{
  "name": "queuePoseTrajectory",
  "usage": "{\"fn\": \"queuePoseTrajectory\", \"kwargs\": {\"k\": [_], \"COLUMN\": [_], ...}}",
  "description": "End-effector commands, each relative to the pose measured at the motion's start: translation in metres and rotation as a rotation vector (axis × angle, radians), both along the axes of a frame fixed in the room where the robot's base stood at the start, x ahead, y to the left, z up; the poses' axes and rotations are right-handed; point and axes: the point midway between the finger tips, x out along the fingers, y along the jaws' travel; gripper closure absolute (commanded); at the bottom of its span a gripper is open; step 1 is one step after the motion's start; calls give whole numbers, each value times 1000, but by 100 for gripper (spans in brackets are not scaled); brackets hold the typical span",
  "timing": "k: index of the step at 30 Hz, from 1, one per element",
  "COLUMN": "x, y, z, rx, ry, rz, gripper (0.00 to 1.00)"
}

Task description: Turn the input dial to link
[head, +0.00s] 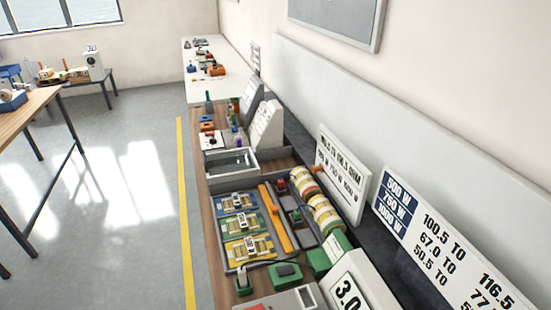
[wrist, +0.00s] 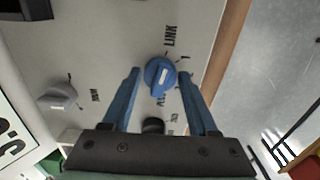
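The blue round dial (wrist: 159,76) with a white mark sits on a light grey panel (wrist: 115,35) in the wrist view. The word LINK (wrist: 170,36) is printed above it, and a 1 stands at its upper right. The white mark runs nearly upright, leaning slightly right at its top; I cannot tell which end points. My gripper (wrist: 158,73) is open, with one blue finger on each side of the dial. A gap shows on both sides, and I cannot tell how far above the panel the fingertips are. The gripper is not in the head view.
A grey knob (wrist: 57,96) is left of the dial, and a black knob (wrist: 153,126) is just below, between the fingers. In the head view, a box reading 3.0 (head: 348,292) and sign boards (head: 425,225) stand along the bench.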

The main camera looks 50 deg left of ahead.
Motion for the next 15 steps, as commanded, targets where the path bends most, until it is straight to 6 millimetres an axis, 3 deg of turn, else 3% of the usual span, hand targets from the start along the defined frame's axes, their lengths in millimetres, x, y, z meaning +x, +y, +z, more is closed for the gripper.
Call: {"fn": "queuePoseTrajectory", "kwargs": {"k": [1,3,15], "x": [0,0,0], "y": [0,0,0], "z": [0,0,6], "rx": [0,0,0], "ry": [0,0,0], "rz": [0,-1,-3], "gripper": [29,19,19]}}
